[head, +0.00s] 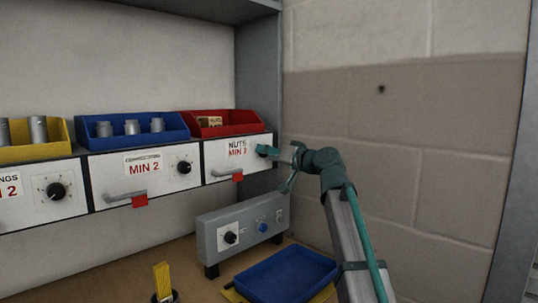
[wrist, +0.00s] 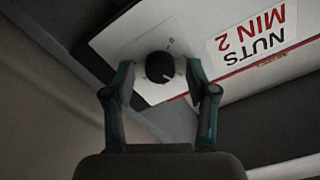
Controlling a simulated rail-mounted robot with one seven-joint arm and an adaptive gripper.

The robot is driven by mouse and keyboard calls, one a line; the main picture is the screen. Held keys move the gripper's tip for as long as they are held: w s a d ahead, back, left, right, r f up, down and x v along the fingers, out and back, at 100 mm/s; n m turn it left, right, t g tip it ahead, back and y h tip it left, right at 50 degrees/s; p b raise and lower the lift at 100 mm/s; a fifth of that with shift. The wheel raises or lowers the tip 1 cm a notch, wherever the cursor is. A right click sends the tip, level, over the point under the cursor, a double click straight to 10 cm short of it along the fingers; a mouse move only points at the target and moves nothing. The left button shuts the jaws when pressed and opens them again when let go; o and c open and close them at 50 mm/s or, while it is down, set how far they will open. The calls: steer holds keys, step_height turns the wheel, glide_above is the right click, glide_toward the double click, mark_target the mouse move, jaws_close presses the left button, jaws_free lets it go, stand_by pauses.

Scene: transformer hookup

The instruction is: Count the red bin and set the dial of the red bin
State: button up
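The red bin (head: 232,130) stands at the right end of the shelf, with a small tan box (head: 209,121) showing inside; its floor is partly hidden by its front wall. The white panel below it reads NUTS MIN 2 (head: 237,148). Its black dial (wrist: 159,67) shows in the wrist view with a light pointer mark; my gripper mostly hides it in the head view. My gripper (head: 276,153) is at the panel's right end. In the wrist view its fingers are open, one on each side of the dial, with gaps between; whether they reach around it is unclear.
A blue bin (head: 130,137) with several grey cylinders and a yellow bin (head: 40,150) stand left, each above a dial panel. Red-tipped handles stick out below. A grey control box (head: 243,232) and blue tray (head: 288,278) lie below; a wall is at right.

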steer(key=v, duration=1.2)
